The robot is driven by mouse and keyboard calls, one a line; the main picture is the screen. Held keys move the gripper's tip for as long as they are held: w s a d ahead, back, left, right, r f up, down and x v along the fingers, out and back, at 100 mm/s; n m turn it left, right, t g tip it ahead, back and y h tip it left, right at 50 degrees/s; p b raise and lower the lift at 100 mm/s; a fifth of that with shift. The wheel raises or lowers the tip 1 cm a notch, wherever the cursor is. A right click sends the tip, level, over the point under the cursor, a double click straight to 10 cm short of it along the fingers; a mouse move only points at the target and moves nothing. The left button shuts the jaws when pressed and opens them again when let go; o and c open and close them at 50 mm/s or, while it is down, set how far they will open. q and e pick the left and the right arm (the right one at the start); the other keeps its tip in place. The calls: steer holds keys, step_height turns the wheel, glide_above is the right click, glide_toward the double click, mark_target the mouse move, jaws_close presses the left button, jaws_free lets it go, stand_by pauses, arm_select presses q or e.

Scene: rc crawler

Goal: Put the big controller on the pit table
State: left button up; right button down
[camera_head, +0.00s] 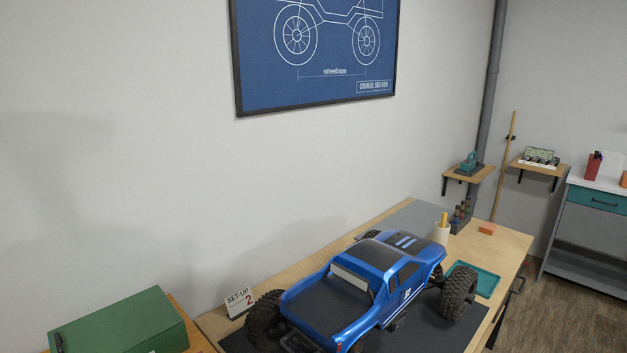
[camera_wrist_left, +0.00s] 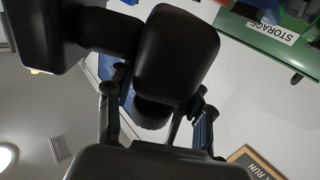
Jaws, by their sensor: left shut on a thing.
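In the left wrist view my left gripper (camera_wrist_left: 155,112) is shut on a bulky black object with rounded parts, which looks like the big controller (camera_wrist_left: 176,55). It fills the middle and top of that view and hides much behind it. No gripper or controller shows in the head view. A long wooden-topped table (camera_head: 515,243) stands against the wall there; no label shows whether it is the pit table. A blue crawler truck (camera_head: 375,280) with black tyres stands on a dark mat (camera_head: 440,335) on it. My right gripper is in neither view.
The table also carries a "SET-UP 2" card (camera_head: 238,301), a teal tray (camera_head: 484,281), a cream cup (camera_head: 441,233) and an orange block (camera_head: 487,229). A green box (camera_head: 120,325) is at lower left. A grey cabinet (camera_head: 590,235) and wall shelves stand at right.

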arm_select(q)
steer(key=shift+s+a+f+y, duration=0.3)
steer(key=shift+s+a+f, duration=0.15)
steer(key=shift+s+a, duration=0.35)
steer(key=shift+d, duration=0.1)
steer(key=shift+d+r, duration=0.1)
stand_by(0.4)
